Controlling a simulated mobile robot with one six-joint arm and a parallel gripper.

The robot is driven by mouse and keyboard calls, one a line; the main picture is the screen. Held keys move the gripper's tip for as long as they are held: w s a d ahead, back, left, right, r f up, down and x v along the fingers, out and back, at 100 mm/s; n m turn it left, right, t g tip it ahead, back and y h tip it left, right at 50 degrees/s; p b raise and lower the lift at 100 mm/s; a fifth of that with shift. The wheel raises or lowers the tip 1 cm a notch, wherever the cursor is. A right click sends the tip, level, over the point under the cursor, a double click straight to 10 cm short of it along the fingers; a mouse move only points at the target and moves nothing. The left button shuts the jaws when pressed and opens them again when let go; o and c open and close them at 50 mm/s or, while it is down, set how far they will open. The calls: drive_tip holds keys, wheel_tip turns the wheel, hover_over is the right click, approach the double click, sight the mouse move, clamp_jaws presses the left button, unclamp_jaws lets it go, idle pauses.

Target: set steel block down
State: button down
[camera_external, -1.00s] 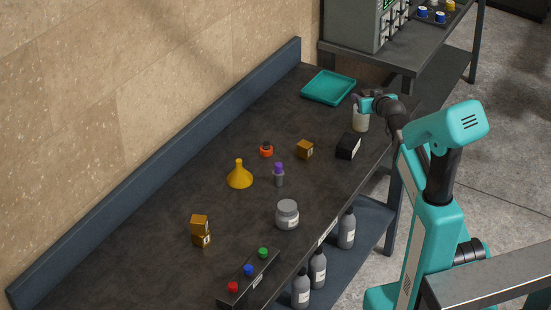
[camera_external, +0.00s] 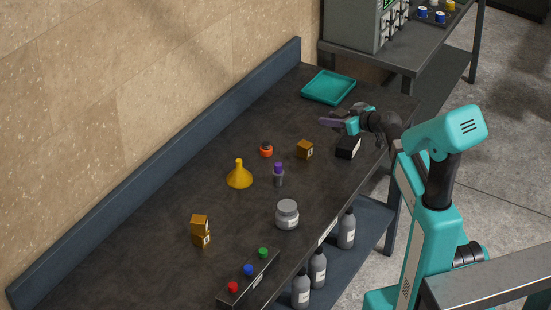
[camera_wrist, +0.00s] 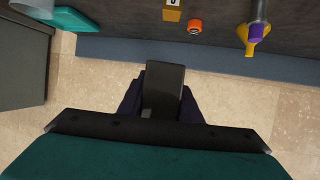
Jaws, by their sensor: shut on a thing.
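A dark grey block (camera_wrist: 165,90), which I take to be the steel block, sits between the fingers of my gripper (camera_wrist: 162,105) in the wrist view. My gripper is shut on it. In the outside view my gripper (camera_external: 332,122) points left, raised above the dark workbench (camera_external: 215,165), between the teal tray and the black box. The block cannot be told clearly from the fingers there.
A teal tray (camera_external: 328,87) lies behind. A black box (camera_external: 347,147), an amber cube (camera_external: 304,149), an orange-topped jar (camera_external: 266,149), a yellow funnel (camera_external: 239,176) and a purple-capped bottle (camera_external: 278,174) stand nearby. A pale container (camera_wrist: 33,7) shows beside the tray.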

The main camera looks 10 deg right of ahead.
drive_tip(key=s+a+f+n+g+y+b, duration=0.2)
drive_tip(key=s+a+n, duration=0.1)
drive_tip(key=a, duration=0.6)
drive_tip(key=s+a+f+n+g+y+b, duration=0.2)
drive_tip(key=s+a+g+b, duration=0.1)
drive_tip(key=a, duration=0.6)
drive_tip(key=n+g+y+b, duration=0.1)
drive_tip(key=n+b, duration=0.1)
drive_tip(key=b, duration=0.1)
hover_over(264, 198)
wheel_tip(264, 198, down, 3)
drive_tip(key=shift+d, duration=0.1)
drive_tip(key=shift+f+p, duration=0.6)
drive_tip(key=shift+f, duration=2.55)
drive_tip(key=shift+f, duration=1.85)
drive_tip(key=shift+f, duration=0.15)
drive_tip(key=c, duration=1.3)
unclamp_jaws()
